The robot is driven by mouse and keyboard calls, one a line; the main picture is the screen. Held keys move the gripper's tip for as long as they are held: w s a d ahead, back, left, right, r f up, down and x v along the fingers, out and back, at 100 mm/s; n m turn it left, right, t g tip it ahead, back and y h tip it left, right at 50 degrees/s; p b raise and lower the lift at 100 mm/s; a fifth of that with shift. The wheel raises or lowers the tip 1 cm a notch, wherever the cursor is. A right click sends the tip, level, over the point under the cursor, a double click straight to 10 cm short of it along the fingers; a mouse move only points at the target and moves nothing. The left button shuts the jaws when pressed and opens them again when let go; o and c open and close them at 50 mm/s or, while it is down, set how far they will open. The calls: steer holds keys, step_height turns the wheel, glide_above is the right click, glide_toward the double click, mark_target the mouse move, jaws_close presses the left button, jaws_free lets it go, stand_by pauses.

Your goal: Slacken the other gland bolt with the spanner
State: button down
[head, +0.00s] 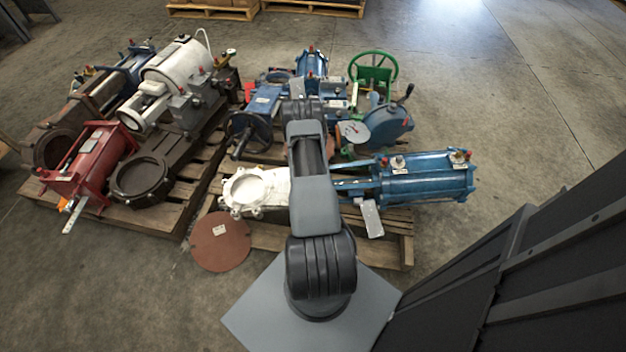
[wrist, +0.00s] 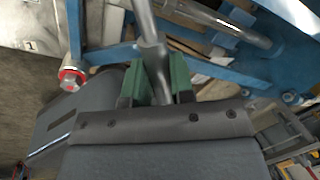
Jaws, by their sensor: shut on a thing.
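My gripper (wrist: 161,82), with green finger pads, is shut on a grey metal shank that I take to be the spanner (wrist: 147,25). The shank runs up out of the top of the wrist view, so its far end is out of sight. A bolt head with a red ring (wrist: 73,77) sits on a blue bar (wrist: 103,54) left of the fingers, apart from them. I cannot tell whether it is a gland bolt. In the head view my arm hides the gripper and the middle of the valve with white body (head: 255,188) and blue cylinder (head: 428,178).
A silver rod (wrist: 212,18) and blue frame lie close beyond the fingers. The front pallet (head: 392,242) carries the valve; a brown disc (head: 221,241) leans or lies by its left edge. More valves crowd behind and on the left pallet (head: 165,216). Floor at right (head: 540,130) is clear.

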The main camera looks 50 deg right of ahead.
steer(key=shift+r, duration=0.1)
steer(key=shift+d+p+v, duration=0.2)
steer(key=shift+p+v, duration=0.65)
steer(key=shift+v, duration=0.1)
steer(key=shift+d+p+v, duration=0.15)
steer(key=shift+p+v, duration=0.7)
steer(key=shift+v, duration=0.1)
